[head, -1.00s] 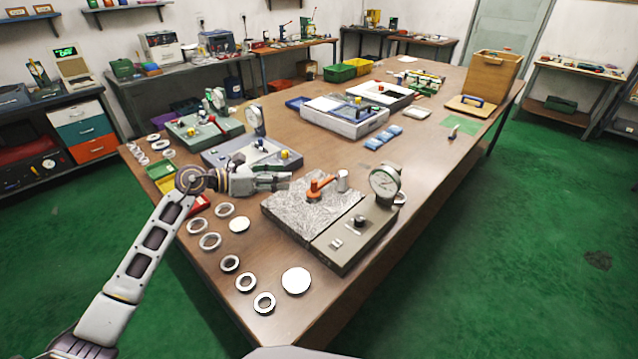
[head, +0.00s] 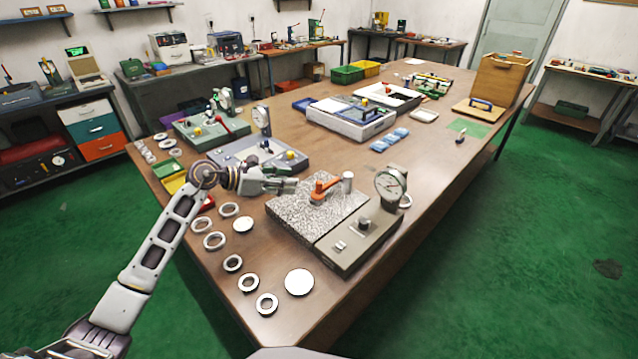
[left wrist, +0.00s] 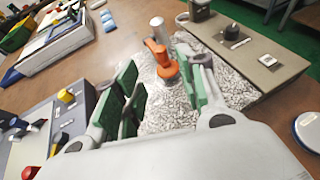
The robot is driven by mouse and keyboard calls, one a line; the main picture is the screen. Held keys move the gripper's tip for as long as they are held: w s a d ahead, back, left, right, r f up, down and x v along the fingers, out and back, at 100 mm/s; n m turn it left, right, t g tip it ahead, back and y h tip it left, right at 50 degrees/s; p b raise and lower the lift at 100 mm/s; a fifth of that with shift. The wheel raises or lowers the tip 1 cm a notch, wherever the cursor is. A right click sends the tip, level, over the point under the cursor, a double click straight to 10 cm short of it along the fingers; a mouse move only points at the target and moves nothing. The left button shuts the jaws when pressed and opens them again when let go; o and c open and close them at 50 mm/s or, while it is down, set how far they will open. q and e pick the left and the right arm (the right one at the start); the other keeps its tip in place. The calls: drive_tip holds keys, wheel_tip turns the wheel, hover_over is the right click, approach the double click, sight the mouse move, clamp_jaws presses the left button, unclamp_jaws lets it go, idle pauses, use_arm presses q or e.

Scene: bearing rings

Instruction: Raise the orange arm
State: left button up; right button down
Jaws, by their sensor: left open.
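The orange arm (head: 325,186) is a short lever on the speckled plate (head: 300,215) of the nearest gauge fixture, beside a silver post (head: 347,182). It also shows in the left wrist view (left wrist: 166,68), beyond and between the fingers, with the silver post (left wrist: 158,30) behind it. My left gripper (head: 296,186) is just left of the orange arm in the head view. Its green-padded fingers are open in the left wrist view (left wrist: 160,90), with nothing held between them. My right gripper is not in view.
A dial gauge (head: 391,185) stands on the fixture's grey block. Several metal rings (head: 233,263) and a pale disc (head: 299,282) lie at the near left. A blue-grey fixture (head: 245,155) sits behind my left gripper. The table's right side is mostly clear.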

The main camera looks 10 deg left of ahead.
sight(319, 181)
use_arm(q)
drive_tip(key=shift+x, duration=6.05)
drive_tip(key=shift+w, duration=0.1)
clamp_jaws()
